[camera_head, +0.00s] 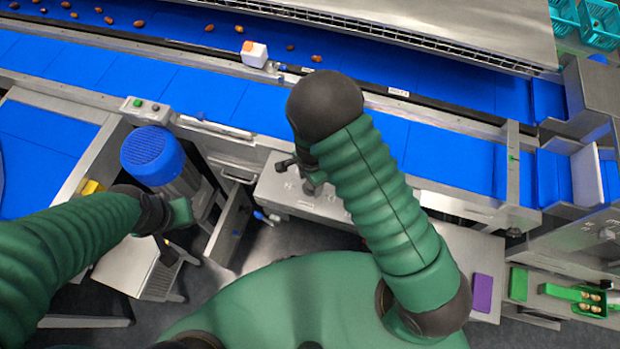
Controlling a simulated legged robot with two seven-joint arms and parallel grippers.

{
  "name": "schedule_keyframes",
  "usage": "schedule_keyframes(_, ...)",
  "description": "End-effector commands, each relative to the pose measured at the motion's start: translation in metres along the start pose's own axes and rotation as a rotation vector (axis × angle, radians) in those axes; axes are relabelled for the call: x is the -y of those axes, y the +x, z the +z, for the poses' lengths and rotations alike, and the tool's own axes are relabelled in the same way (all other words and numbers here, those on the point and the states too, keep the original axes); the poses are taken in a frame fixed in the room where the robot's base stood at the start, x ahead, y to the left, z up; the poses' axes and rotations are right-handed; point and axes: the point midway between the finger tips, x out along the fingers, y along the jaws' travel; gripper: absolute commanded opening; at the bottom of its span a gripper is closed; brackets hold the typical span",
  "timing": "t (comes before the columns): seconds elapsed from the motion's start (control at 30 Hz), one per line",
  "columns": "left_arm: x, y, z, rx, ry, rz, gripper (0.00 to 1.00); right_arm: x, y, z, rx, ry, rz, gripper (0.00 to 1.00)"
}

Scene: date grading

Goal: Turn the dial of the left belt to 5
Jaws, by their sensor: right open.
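Blue belts run across the back; the nearer one (215,92) lies just beyond a grey metal control box (285,200). My right arm bends over this box, and my right gripper (284,166) is small and dark, open, at the box's upper edge. A dial on the box cannot be made out clearly; the gripper and forearm cover part of the box's top, and no number is readable. My left arm reaches in at the left, ending near a blue-capped motor (150,148); its fingers cannot be made out.
Dates (138,23) lie on the far belt. A white and orange block (254,53) sits on the rail between belts. A small panel with green and red buttons (145,106) is at left. A purple pad (482,292) and green tray (573,293) lie at lower right.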

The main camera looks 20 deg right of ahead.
Motion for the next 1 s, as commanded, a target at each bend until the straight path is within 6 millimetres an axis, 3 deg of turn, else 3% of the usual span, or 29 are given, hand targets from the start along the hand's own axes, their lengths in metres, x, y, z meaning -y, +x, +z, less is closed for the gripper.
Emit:
schedule_keyframes(0.17,0.000,0.003,0.001,0.000,0.000,0.000,0.00,0.001,-0.018,0.001,0.000,-0.003,-0.003,0.57)
schedule_keyframes(0.63,0.000,0.011,0.003,0.000,0.000,0.000,0.00,0.003,-0.144,0.000,0.001,-0.002,-0.004,0.57)
schedule_keyframes(0.8,0.000,0.012,0.003,0.000,0.000,0.000,0.00,0.003,-0.164,-0.001,0.000,-0.001,-0.001,0.57)
schedule_keyframes(1.0,0.000,0.011,0.003,0.000,0.000,0.000,0.00,0.003,-0.167,-0.001,0.000,0.000,0.002,0.57)
